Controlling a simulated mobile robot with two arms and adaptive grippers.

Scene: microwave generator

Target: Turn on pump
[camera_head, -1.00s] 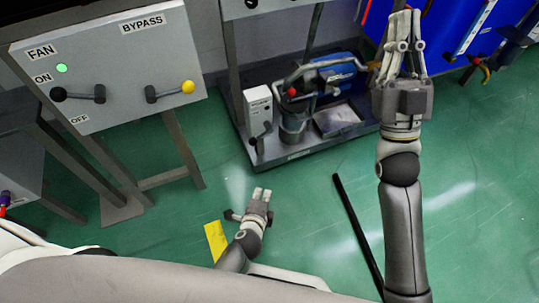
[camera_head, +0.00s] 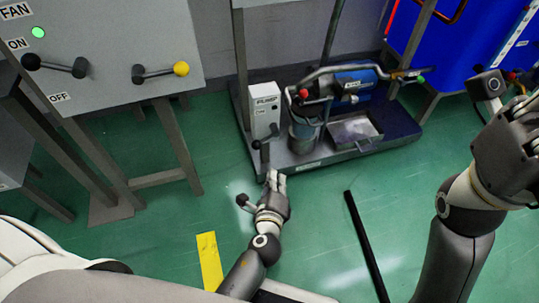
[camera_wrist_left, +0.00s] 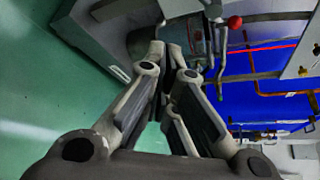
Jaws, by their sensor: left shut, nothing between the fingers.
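The grey pump switch box (camera_head: 264,108), labelled PUMP, stands at the left end of the low cart. Its dark lever (camera_head: 264,148) hangs at the lower front with a black knob. My left gripper (camera_head: 275,178) is shut and empty, just below and in front of the lever. They look close, but I cannot tell whether they touch. In the left wrist view, the left gripper's fingers (camera_wrist_left: 168,48) point at the cart, and the lever is not clearly visible. The blue pump motor (camera_head: 352,86) sits on the cart. My right gripper (camera_head: 526,112) is cut off at the right edge.
A grey panel (camera_head: 100,40) with FAN and bypass levers stands at the left on metal legs. A blue tank (camera_head: 455,50) is at the upper right. A black bar (camera_head: 365,240) and a yellow floor strip (camera_head: 209,258) show on the green floor.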

